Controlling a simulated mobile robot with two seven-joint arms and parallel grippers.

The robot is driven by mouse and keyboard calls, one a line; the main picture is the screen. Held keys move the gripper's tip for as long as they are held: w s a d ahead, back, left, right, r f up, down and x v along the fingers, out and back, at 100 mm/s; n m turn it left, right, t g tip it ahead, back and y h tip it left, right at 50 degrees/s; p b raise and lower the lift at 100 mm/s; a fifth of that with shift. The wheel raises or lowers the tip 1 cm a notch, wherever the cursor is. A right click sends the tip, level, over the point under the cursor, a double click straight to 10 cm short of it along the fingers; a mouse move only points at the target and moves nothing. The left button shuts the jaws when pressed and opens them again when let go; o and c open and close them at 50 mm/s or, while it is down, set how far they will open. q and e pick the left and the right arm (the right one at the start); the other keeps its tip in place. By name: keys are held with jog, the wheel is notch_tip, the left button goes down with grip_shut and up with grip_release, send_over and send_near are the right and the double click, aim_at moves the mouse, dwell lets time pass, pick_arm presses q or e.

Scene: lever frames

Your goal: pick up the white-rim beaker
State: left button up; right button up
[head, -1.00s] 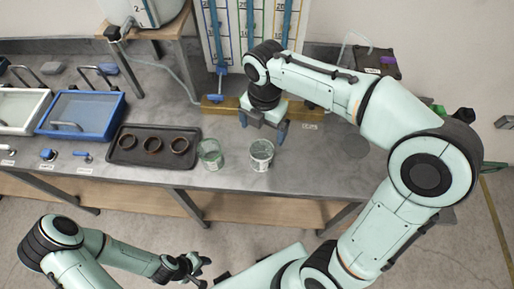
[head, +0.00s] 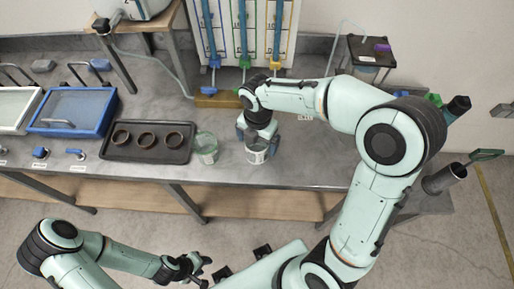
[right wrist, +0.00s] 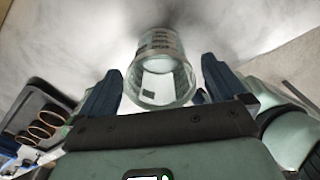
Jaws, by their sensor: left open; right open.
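The white-rim beaker (head: 257,155) is a clear beaker with printed marks, standing upright on the grey bench. In the right wrist view the beaker (right wrist: 160,52) shows between the two blue fingers, with a gap on each side. My right gripper (head: 257,138) is open over the beaker, its fingers on either side. It hides the beaker's upper part in the head view. My left gripper (head: 202,266) is open and empty, low in front of the bench.
A green-tinted beaker (head: 206,148) stands close to the left. Farther left are a dark tray (head: 115,153) with several brown rings and a blue-framed box (head: 72,110). Tall blue-tubed columns stand behind. The bench to the right of the beaker is clear.

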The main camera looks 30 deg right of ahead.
jog(key=c, duration=1.1)
jog(key=shift+o, duration=0.2)
jog(key=shift+r, duration=0.1)
